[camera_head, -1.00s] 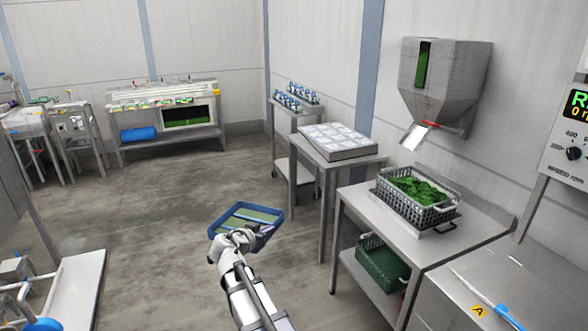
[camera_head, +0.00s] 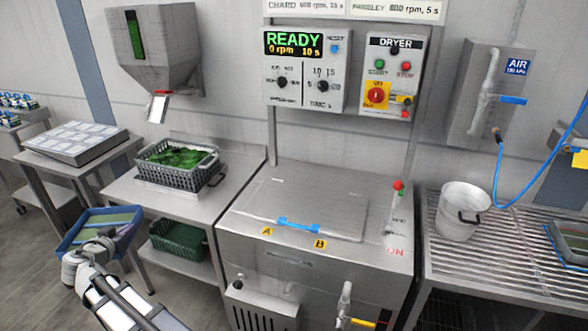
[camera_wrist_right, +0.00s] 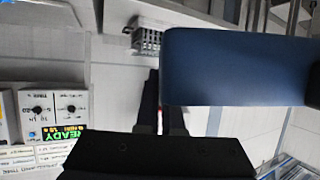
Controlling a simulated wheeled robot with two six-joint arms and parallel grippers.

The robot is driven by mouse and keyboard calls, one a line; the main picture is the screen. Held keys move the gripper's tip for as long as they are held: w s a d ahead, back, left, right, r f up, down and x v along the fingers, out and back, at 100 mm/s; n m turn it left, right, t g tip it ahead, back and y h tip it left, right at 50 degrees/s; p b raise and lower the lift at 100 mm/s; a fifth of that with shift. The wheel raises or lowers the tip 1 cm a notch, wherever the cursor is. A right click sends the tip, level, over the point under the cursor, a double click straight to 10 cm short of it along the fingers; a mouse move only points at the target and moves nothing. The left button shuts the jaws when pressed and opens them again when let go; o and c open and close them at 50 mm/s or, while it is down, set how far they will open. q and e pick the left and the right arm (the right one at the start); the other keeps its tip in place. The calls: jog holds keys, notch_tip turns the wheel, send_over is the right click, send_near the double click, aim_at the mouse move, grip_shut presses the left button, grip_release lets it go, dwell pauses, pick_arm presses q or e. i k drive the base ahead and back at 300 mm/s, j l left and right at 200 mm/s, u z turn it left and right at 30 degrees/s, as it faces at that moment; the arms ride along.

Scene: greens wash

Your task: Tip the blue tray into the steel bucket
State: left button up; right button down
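The blue tray (camera_head: 68,243) is at the lower left of the head view, held out in front of me. Its inside shows olive-green and pale strips; I cannot tell what they are. My right gripper (camera_head: 103,243) is shut on the tray's near edge. In the right wrist view the tray (camera_wrist_right: 240,65) shows as a large blue wall close to the camera. The steel bucket (camera_head: 463,209) stands upright on the slatted steel table at the right, well away from the tray. The bucket's inside bottom is hidden. My left gripper is not in view.
The slatted table (camera_head: 500,262) has free room around the bucket. A dryer with a closed lid (camera_head: 300,207) stands between tray and bucket. A grey crate of greens (camera_head: 180,178) is on the bench behind the tray. A blue air hose (camera_head: 545,190) hangs at right.

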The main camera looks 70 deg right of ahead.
aim_at(460, 217)
jog(key=z, duration=1.95)
